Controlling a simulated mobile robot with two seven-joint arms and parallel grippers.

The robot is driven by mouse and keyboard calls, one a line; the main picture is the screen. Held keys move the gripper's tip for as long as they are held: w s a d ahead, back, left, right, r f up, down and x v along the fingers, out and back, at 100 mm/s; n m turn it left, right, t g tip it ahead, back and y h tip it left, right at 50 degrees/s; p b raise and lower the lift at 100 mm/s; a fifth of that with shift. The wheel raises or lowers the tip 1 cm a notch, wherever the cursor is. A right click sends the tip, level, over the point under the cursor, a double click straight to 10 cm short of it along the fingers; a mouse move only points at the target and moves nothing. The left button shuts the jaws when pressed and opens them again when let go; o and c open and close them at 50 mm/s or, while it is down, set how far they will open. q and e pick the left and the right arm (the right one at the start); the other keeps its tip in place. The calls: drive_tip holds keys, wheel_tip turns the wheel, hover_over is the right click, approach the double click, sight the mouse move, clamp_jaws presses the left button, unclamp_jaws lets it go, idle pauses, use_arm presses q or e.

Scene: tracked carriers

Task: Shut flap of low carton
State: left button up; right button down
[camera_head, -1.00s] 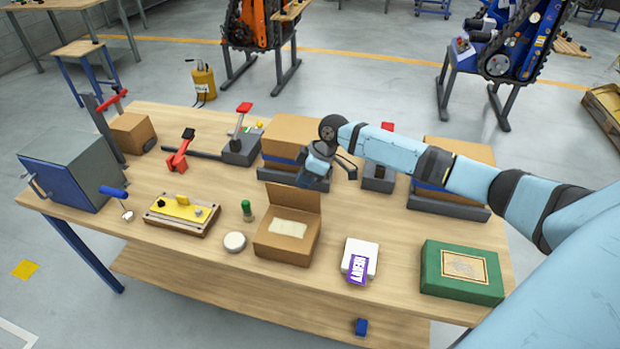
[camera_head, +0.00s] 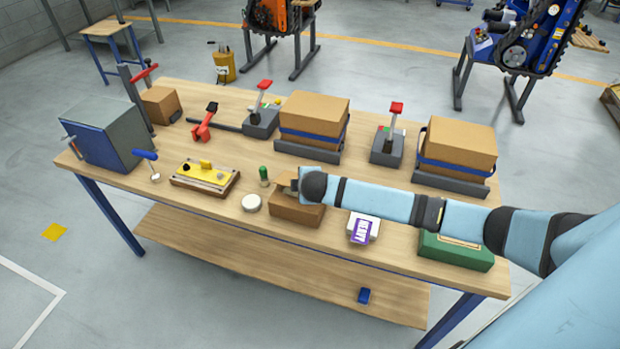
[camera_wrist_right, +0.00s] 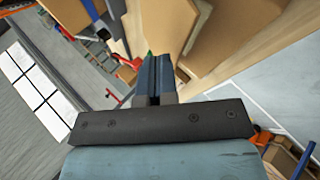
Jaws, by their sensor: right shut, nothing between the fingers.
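The low carton (camera_head: 296,214) is a small brown box near the front edge of the bench in the head view. A tan piece of its flap (camera_head: 283,179) shows at the back left, beside my right gripper (camera_head: 291,186). My arm covers most of the carton's top, so I cannot tell the flap's full angle. My right gripper is at the carton's back top edge, shut and empty. In the wrist view its dark fingers (camera_wrist_right: 154,78) are together, with brown cardboard (camera_wrist_right: 232,38) beside them. Whether they touch the flap is unclear. My left gripper is out of view.
A white round tin (camera_head: 251,203) and a green-topped bottle (camera_head: 264,176) stand left of the carton. A white box with a purple card (camera_head: 361,231) and a green box (camera_head: 455,254) lie to the right. A larger strapped carton (camera_head: 314,120) stands behind.

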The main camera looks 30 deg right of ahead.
sight(303, 206)
drive_tip(key=f, duration=0.1)
drive_tip(key=f+t+h+b, duration=0.1)
drive_tip(key=a+f+b, duration=0.1)
drive_tip(key=shift+s+a+f+n+t, duration=0.1)
drive_tip(key=shift+s+f+n+t, duration=0.05)
drive_tip(key=shift+s+n+t, duration=0.2)
drive_tip(key=shift+s+a+f+t+h+b, duration=0.2)
drive_tip(key=shift+f+t+h+b, duration=0.2)
drive_tip(key=shift+f+t+h, duration=0.25)
drive_tip(key=shift+s+f+b, duration=0.1)
drive_tip(key=shift+f+b, duration=0.35)
drive_tip(key=shift+f, duration=0.05)
drive_tip(key=shift+d+f, duration=0.1)
drive_tip(key=shift+f, duration=0.05)
